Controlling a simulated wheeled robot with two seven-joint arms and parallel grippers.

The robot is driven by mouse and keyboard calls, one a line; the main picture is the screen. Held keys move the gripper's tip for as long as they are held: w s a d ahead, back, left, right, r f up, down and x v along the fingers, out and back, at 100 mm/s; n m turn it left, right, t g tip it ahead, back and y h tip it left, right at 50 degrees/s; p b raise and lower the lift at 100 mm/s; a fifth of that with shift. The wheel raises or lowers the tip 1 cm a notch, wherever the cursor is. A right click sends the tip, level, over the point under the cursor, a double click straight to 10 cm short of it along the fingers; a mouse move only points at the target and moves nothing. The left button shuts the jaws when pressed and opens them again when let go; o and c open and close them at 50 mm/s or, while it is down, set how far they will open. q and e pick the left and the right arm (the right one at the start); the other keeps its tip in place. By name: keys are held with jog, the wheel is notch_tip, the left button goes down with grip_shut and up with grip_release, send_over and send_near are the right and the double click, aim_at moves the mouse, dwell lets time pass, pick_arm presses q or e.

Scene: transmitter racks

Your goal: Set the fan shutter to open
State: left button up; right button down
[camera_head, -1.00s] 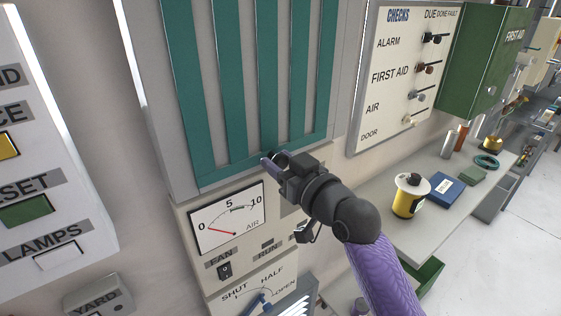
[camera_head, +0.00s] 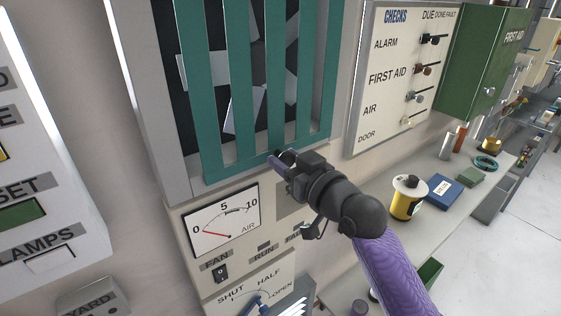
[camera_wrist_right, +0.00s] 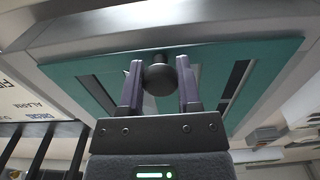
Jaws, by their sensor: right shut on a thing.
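The teal slatted panel (camera_head: 278,90) stands in a grey frame above the fan gauge. Dark gaps with pale shapes inside show between its slats. My right gripper (camera_head: 280,160) is at the panel's lower edge. In the right wrist view, its purple fingers (camera_wrist_right: 160,85) close around a dark round knob (camera_wrist_right: 158,76) on the teal panel (camera_wrist_right: 85,68). Below, a dial marked SHUT, HALF and OPEN (camera_head: 252,290) has a blue pointer (camera_head: 257,306), partly cut off by the picture's edge; its exact setting is hard to tell. My left gripper is not in view.
An air gauge (camera_head: 222,226) and a FAN switch (camera_head: 220,274) sit below the panel. A CHECKS board (camera_head: 400,75) and a green first aid box (camera_head: 480,65) are at the right.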

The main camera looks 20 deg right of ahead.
jog(key=shift+w+d, duration=0.2)
jog(key=shift+d, duration=0.3)
jog(key=shift+a+r, duration=0.1)
jog(key=shift+a, duration=0.1)
jog(key=c, duration=0.7)
grip_release()
jog(key=o, duration=0.4)
jog(key=shift+d, duration=0.3)
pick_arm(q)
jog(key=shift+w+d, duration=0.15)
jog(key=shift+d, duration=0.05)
pick_arm(e)
jog(key=shift+a, duration=0.15)
jog(key=shift+s, duration=0.1)
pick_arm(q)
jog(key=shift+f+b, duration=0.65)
pick_arm(e)
jog(key=v, duration=0.9)
jog(key=shift+s, duration=0.35)
